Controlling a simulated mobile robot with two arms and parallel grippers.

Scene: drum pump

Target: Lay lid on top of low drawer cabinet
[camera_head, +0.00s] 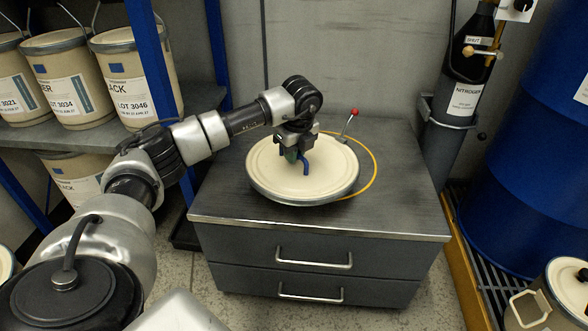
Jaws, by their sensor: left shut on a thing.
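The round cream lid (325,178) with a grey metal rim is over the top of the low drawer cabinet (405,215), left of its middle. It looks nearly level. I cannot tell whether its underside touches the cabinet top or hangs just above it. My left gripper (292,157) reaches in from the left and points down at the lid's middle. It is shut on the lid, by a small blue handle (306,165) that is partly hidden by the fingers. My right gripper is not in view.
Labelled drums (123,85) stand on the left shelf. A nitrogen cylinder (462,95) and a blue drum (530,150) stand right. The cabinet top's right side is clear.

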